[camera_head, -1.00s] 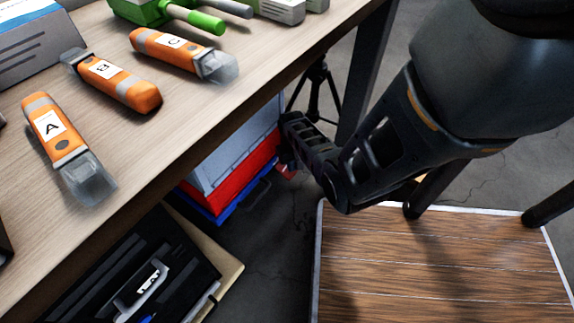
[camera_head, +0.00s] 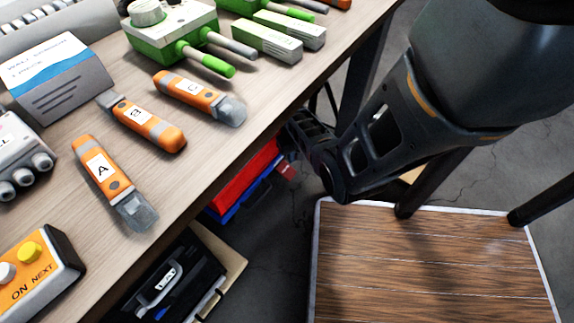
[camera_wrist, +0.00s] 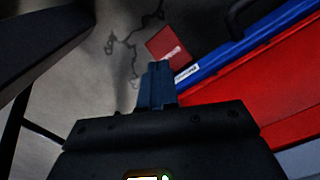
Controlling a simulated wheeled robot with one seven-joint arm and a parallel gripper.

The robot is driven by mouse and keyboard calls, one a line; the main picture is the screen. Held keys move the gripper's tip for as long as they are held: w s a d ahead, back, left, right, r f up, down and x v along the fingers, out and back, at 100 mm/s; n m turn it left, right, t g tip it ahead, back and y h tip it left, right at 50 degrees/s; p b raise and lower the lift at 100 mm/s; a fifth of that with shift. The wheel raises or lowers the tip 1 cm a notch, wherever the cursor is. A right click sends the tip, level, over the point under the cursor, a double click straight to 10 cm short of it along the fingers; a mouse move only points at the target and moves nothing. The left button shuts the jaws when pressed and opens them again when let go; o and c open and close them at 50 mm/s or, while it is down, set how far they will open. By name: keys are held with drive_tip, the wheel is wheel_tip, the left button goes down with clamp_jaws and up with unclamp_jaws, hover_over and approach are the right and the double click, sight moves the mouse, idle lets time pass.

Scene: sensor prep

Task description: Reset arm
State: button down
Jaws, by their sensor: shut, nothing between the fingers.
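My arm hangs at the right of the head view, beside the table (camera_head: 215,165). Its end points left, toward the table's edge. In the wrist view my gripper (camera_wrist: 158,70) is shut and empty, its fingers together. Beyond them are the floor, a small red piece (camera_wrist: 167,46) and the red and blue boxes. In the head view the fingertips cannot be made out. Three orange sensors lie on the table, labelled A (camera_head: 100,170), B (camera_head: 147,121) and C (camera_head: 190,90).
A red bin (camera_head: 243,178) with a blue rim stands under the table near my gripper. A dark toolbox (camera_head: 180,275) sits at lower left. A wooden platform (camera_head: 425,260) lies at lower right, with dark legs above it. A button box (camera_head: 38,270) is on the table.

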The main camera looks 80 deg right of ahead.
idle(0.6)
drive_tip(key=w+a+n+t+h, duration=0.15)
drive_tip(key=w+a, duration=0.25)
drive_tip(key=a, duration=0.5)
drive_tip(key=w+a+n+t+h, duration=0.1)
drive_tip(key=w+a+n+t, duration=0.15)
drive_tip(key=a, duration=0.65)
drive_tip(key=s+a+r+n+t+h, duration=0.1)
drive_tip(key=s+a+r+n+t, duration=0.2)
drive_tip(key=a+r, duration=0.9)
drive_tip(key=s+a+r+n+t+y, duration=0.1)
drive_tip(key=s+a+r+n+t, duration=0.15)
drive_tip(key=r, duration=0.65)
drive_tip(key=s+a+r+n+t+y, duration=0.1)
drive_tip(key=s+a+r+t, duration=0.25)
drive_tip(key=r, duration=0.65)
drive_tip(key=s+a+r+n+t+y, duration=0.1)
drive_tip(key=s+a+r+t, duration=0.2)
drive_tip(key=r, duration=0.6)
wheel_tip(320, 180, up, 29)
drive_tip(key=a+g+p, duration=0.1)
drive_tip(key=p, duration=2.6)
drive_tip(key=shift+w, duration=0.15)
